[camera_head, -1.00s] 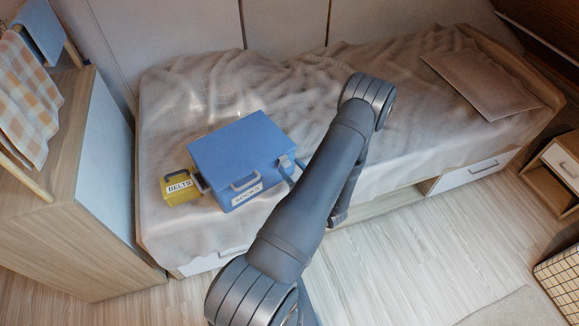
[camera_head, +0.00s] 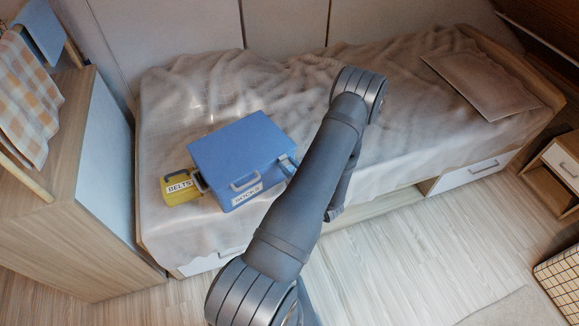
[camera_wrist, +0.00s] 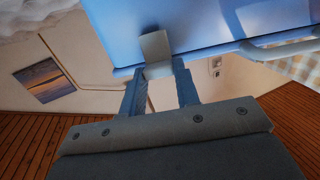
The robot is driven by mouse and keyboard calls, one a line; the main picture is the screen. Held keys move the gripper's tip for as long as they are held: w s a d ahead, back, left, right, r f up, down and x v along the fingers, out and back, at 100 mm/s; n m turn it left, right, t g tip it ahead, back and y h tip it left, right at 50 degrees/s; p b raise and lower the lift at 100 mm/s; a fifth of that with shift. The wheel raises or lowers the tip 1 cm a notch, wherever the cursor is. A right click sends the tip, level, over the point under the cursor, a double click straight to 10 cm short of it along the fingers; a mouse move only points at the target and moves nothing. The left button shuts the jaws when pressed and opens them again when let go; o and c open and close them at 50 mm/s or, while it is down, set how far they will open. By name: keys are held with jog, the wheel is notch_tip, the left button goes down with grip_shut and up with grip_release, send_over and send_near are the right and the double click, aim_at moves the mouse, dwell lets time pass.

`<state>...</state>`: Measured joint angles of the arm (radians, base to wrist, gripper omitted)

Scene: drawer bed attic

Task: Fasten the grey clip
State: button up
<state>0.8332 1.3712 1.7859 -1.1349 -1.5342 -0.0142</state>
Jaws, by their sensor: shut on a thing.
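The blue box labelled SOCKS (camera_head: 238,150) sits on the bed, with its lid down. The grey clip (camera_wrist: 155,46) is on the box's side, and in the wrist view it lies across the box's edge, its lower part bent between my fingertips. My gripper (camera_wrist: 160,78) is shut on the grey clip, its two blue fingers on either side of it. I cannot tell whether the clip is latched.
A small yellow box labelled BELTS (camera_head: 180,187) stands close on the left of the blue box. The blue box has a grey front handle (camera_head: 245,182). A wooden cabinet (camera_head: 85,190) stands at the left.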

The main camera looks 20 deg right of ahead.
jog(key=shift+w+a+r+g+h, duration=0.1)
jog(key=shift+w+r+g+h, duration=0.15)
jog(key=shift+g, duration=0.35)
jog(key=shift+w+a+r+g+h, duration=0.1)
jog(key=shift+w+r+g+h, duration=0.1)
jog(key=shift+g, duration=0.4)
jog(key=o, duration=1)
jog(key=v, duration=1.7)
jog(key=shift+s+d, duration=0.2)
jog(key=x, duration=1.7)
jog(key=shift+w+a, duration=0.15)
